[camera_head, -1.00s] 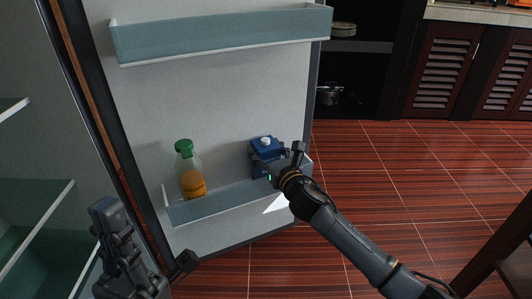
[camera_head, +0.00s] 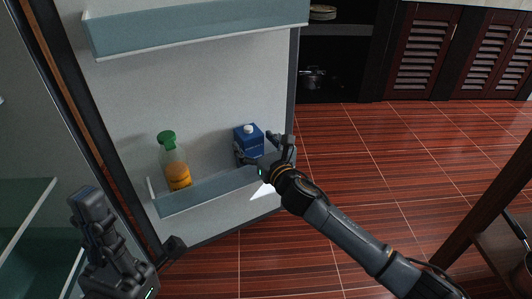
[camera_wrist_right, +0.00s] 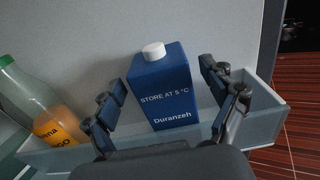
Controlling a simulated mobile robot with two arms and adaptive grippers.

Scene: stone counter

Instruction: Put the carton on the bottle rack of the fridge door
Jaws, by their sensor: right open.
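The blue carton (camera_head: 249,140) with a white cap stands in the lower bottle rack (camera_head: 215,190) of the fridge door, toward its right end. The right wrist view shows the carton (camera_wrist_right: 162,90) upright behind the rack's front wall. My right gripper (camera_head: 264,148) is open in front of the carton. In the wrist view its fingers (camera_wrist_right: 168,95) are spread to either side, with visible gaps between them and the carton. My left gripper (camera_head: 85,205) is at the lower left, away from the rack; its finger opening cannot be made out.
A green-capped bottle of orange drink (camera_head: 175,168) stands in the same rack, left of the carton, with free room between. An upper door shelf (camera_head: 200,30) is above. Fridge glass shelves (camera_head: 30,215) are at left. Red tiled floor (camera_head: 390,160) lies open at right.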

